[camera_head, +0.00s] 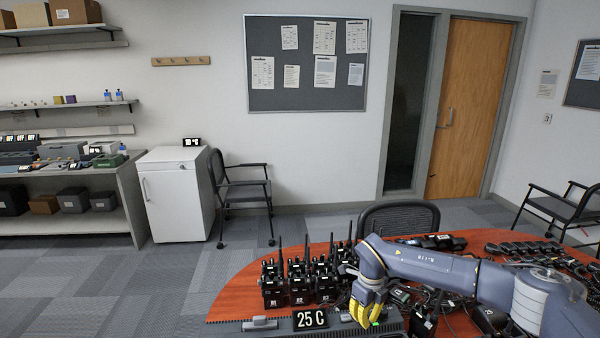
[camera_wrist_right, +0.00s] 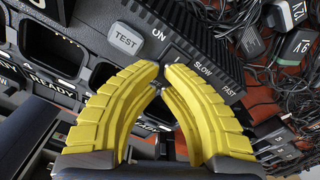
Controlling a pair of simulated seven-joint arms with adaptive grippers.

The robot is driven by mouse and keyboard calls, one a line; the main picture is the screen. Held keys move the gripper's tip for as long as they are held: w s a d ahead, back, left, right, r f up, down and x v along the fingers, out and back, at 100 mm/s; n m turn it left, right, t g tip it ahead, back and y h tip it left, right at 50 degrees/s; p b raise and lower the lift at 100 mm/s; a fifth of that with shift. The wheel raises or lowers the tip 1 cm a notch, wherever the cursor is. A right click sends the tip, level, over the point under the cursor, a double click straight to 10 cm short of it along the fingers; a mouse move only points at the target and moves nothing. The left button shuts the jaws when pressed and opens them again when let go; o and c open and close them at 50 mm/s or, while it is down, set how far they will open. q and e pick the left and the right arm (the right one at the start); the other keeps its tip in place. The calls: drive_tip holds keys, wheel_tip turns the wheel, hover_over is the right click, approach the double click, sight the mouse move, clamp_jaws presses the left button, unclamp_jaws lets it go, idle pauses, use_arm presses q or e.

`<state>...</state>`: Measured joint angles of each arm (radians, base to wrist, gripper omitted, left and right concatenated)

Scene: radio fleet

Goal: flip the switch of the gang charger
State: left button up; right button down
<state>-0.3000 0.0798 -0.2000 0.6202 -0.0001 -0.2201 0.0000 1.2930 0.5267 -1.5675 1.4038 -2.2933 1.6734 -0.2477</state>
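The gang charger (camera_head: 345,322) is a long dark grey unit at the near edge of the round table. The right wrist view shows its panel (camera_wrist_right: 205,45) close up, with a grey TEST button (camera_wrist_right: 125,39) and the labels ON, SLOW and FAST. The switch by these labels is mostly hidden behind my fingertips, so its position cannot be told. My right gripper (camera_head: 368,318) is low over the charger. Its yellow fingertips (camera_wrist_right: 164,71) nearly meet at the labels, with nothing seen held; contact with the panel cannot be told. My left gripper is out of view.
Several upright black radios (camera_head: 300,285) stand left of my right arm. A 25 C display (camera_head: 310,319) stands at the near edge. Cables and small devices (camera_wrist_right: 285,85) crowd the table to the right. A chair (camera_head: 400,215) stands behind the table.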

drive_tip(key=shift+f, duration=0.1)
drive_tip(key=shift+r, duration=3.5)
